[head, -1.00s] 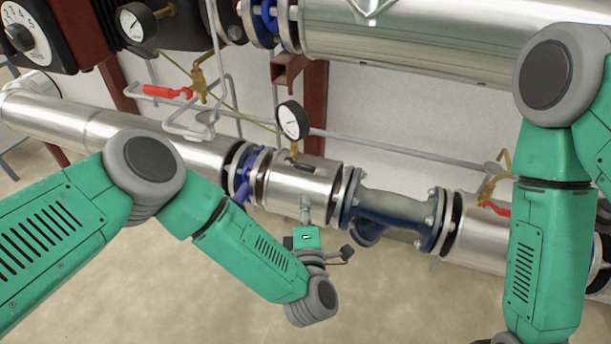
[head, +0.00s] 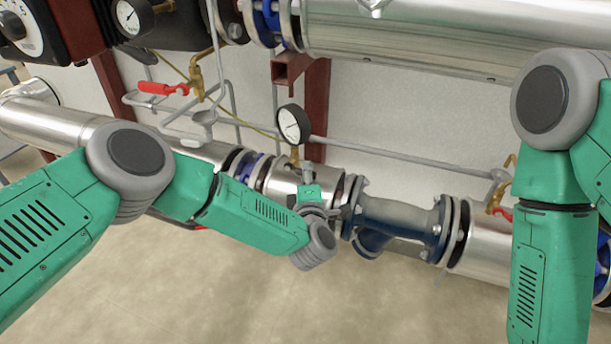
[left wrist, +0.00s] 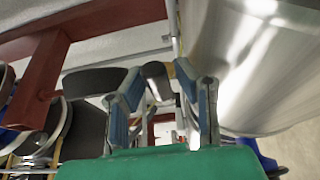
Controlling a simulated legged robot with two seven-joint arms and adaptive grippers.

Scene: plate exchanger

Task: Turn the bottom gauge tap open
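The bottom gauge (head: 293,124) has a white dial and black rim and stands above the lower silver pipe. A brass stem (head: 294,154) shows below it; the tap's handle is hidden by my left gripper in the head view. My left gripper (head: 306,172) is just below the gauge, in front of the pipe. In the left wrist view its two fingers (left wrist: 162,100) are apart. A dark rounded piece (left wrist: 155,70), perhaps the tap handle, shows near the fingertips, with brass (left wrist: 184,70) to its right. I cannot tell whether they touch. My right gripper is out of view.
The lower silver pipe (head: 75,125) runs behind my left arm, with a blue valve body (head: 400,222) to the right. A red lever tap (head: 160,88) is at upper left. A large silver pipe (head: 430,40) crosses above. Open floor lies below.

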